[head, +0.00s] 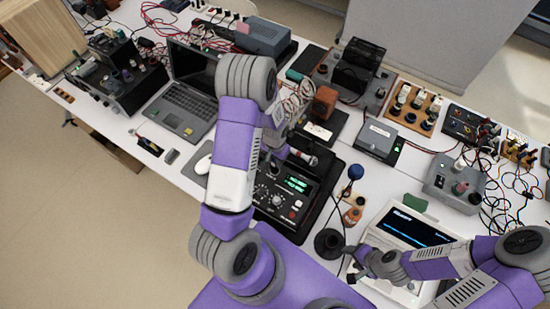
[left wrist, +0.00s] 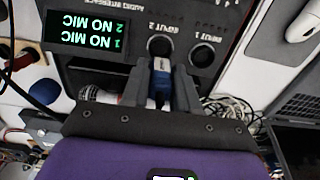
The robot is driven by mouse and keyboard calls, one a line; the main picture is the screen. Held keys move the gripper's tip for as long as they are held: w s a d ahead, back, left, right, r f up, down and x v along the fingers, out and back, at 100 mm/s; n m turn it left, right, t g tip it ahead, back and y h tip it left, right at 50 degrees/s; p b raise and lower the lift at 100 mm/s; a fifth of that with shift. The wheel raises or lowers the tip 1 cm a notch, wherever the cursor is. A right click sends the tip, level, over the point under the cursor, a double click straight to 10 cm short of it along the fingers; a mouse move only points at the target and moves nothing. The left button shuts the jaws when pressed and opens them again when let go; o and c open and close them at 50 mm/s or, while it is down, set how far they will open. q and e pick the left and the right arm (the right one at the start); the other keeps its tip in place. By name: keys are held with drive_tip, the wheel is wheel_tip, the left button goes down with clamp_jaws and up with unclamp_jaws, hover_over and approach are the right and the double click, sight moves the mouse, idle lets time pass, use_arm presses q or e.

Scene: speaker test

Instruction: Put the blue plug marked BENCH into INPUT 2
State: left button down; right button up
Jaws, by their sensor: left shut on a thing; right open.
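The blue plug (left wrist: 161,66) is held between the two dark fingers of my left gripper (left wrist: 159,76). No marking on it can be read. Its front end is at the INPUT 2 socket (left wrist: 159,45), lined up with it; I cannot tell whether it has entered. The INPUT 1 socket (left wrist: 202,55) beside it is empty. The audio interface (head: 291,192) is black with a green display, which reads "1 NO MIC, 2 NO MIC" in the left wrist view. In the head view my left arm partly hides its left side. My right gripper (head: 359,263) is open and empty.
A microphone (head: 302,156) lies behind the interface. A white mouse (head: 203,163) and a laptop (head: 182,105) are to its left. A blue ball-topped item (head: 355,172) and a white screen device (head: 408,231) are to its right. Cables crowd the back.

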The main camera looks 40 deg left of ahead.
sight(275, 165)
use_arm(q)
wheel_tip(275, 165, down, 2)
drive_tip(key=shift+f+b, duration=0.1)
drive_tip(key=shift+b, duration=0.55)
drive_tip(key=shift+f+b, duration=0.7)
drive_tip(key=shift+f, duration=0.05)
use_arm(e)
drive_tip(key=shift+f, duration=1.5)
use_arm(q)
drive_tip(key=shift+f+b, duration=0.25)
drive_tip(key=shift+b, duration=0.15)
use_arm(e)
drive_tip(key=shift+f, duration=0.35)
use_arm(q)
drive_tip(key=c, duration=0.8)
unclamp_jaws()
wheel_tip(275, 165, up, 8)
drive_tip(key=shift+f+p, duration=0.2)
drive_tip(key=shift+p, duration=0.2)
use_arm(e)
drive_tip(key=shift+r, duration=0.4)
use_arm(q)
drive_tip(key=shift+s, duration=0.1)
use_arm(e)
drive_tip(key=shift+s, duration=0.1)
